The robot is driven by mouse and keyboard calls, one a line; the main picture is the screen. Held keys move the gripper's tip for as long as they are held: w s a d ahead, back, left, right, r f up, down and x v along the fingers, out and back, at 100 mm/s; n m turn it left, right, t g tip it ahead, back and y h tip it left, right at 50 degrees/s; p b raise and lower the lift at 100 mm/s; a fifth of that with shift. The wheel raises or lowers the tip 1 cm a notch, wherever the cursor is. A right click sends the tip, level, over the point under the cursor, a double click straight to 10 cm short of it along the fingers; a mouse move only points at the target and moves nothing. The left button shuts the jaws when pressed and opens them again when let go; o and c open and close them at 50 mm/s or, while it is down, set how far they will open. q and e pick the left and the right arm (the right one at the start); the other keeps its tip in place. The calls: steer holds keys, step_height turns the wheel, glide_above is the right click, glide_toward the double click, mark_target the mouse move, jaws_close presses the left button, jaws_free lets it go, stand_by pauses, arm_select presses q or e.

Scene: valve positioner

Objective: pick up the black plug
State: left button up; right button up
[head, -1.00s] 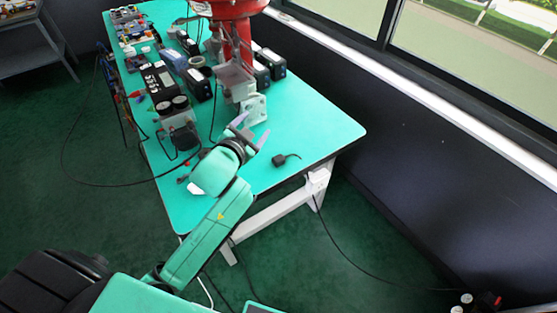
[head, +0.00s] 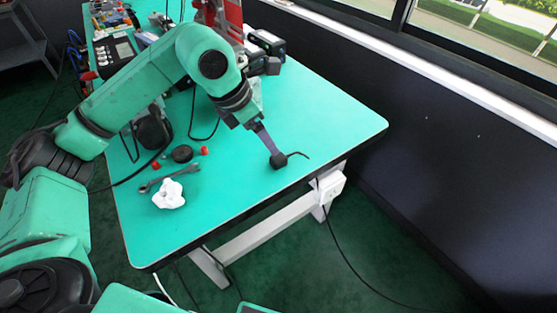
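The black plug (head: 278,160) sits on the green table top (head: 330,120) towards its right front part, with a short dark cable curling off to the right. My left gripper (head: 268,146) reaches down from above. Its fingertips are at the plug's upper left side and seem to meet or overlap it in the head view. The fingers are seen nearly edge-on, so their opening and any grip on the plug cannot be made out. My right gripper is not in view.
A white crumpled lump (head: 169,195), a wrench (head: 168,177), a black round piece (head: 182,154) and small red parts lie at the front left. Equipment crowds the table's back. A white socket box (head: 327,188) hangs below the front edge. The table's right side is clear.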

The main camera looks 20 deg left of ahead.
mark_target(278, 157)
arm_select(q)
steer(key=p+x, duration=0.1)
steer(key=x, duration=0.8)
steer(key=shift+d+f, duration=0.1)
steer(key=shift+f, duration=0.1)
jaws_close()
